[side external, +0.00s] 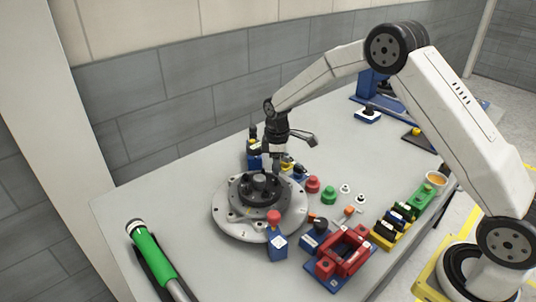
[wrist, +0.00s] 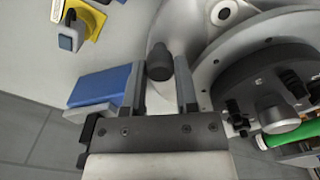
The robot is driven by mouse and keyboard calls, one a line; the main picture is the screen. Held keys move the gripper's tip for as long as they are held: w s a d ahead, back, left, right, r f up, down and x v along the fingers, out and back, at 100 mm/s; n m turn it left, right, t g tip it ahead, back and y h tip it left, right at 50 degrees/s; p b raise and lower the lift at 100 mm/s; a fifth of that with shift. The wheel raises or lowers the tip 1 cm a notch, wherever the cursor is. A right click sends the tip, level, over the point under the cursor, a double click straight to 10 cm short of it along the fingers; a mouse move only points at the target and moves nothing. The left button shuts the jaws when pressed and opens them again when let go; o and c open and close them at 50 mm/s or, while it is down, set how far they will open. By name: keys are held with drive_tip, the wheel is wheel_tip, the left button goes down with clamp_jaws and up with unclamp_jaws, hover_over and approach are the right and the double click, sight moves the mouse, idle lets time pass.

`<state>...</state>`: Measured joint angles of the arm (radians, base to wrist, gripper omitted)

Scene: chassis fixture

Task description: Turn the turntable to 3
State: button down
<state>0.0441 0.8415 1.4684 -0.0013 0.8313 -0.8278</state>
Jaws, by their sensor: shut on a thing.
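The turntable (side external: 232,222) is a round light-grey plate with a dark hub (side external: 260,190) and holes around its rim. In the wrist view its plate (wrist: 198,45) and dark hub fill the right side. My gripper (side external: 276,168) is low at the turntable's far edge. In the wrist view my gripper (wrist: 160,75) has its fingers on either side of a dark rounded knob (wrist: 159,62) and is shut on it. The knob's lower part is hidden. I cannot read any numbers on the turntable.
A blue block (wrist: 105,84) is close beside my left finger. A blue block with a red knob (side external: 277,246) stands at the turntable's near edge. Red and green parts (side external: 328,194) and a red fixture (side external: 343,252) are to the right. A green cylinder (side external: 152,254) lies left.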

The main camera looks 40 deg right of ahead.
drive_tip(key=shift+s, duration=0.1)
idle(0.5)
drive_tip(key=shift+s+d+r+m, duration=0.1)
drive_tip(key=shift+s+d+m, duration=0.15)
drive_tip(key=shift+s+m, duration=0.55)
drive_tip(key=shift+s+d+m, duration=0.2)
drive_tip(key=shift+s+m, duration=0.5)
drive_tip(key=shift+m, duration=0.2)
drive_tip(key=s+m, duration=0.2)
drive_tip(key=s+a+m, duration=0.1)
drive_tip(key=s+m, duration=0.4)
drive_tip(key=m, duration=0.1)
drive_tip(key=shift+s+a, duration=0.35)
drive_tip(key=s+a+m, duration=0.2)
drive_tip(key=m, duration=0.1)
drive_tip(key=shift+s, duration=0.2)
drive_tip(key=shift+s+a+m, duration=0.45)
drive_tip(key=shift+a+m, duration=0.25)
drive_tip(key=shift+m, duration=0.2)
drive_tip(key=shift+s+a+m, duration=0.4)
drive_tip(key=shift+a+m, duration=0.3)
drive_tip(key=shift+m, duration=0.2)
drive_tip(key=c, duration=0.7)
unclamp_jaws()
drive_tip(key=shift+o, duration=0.2)
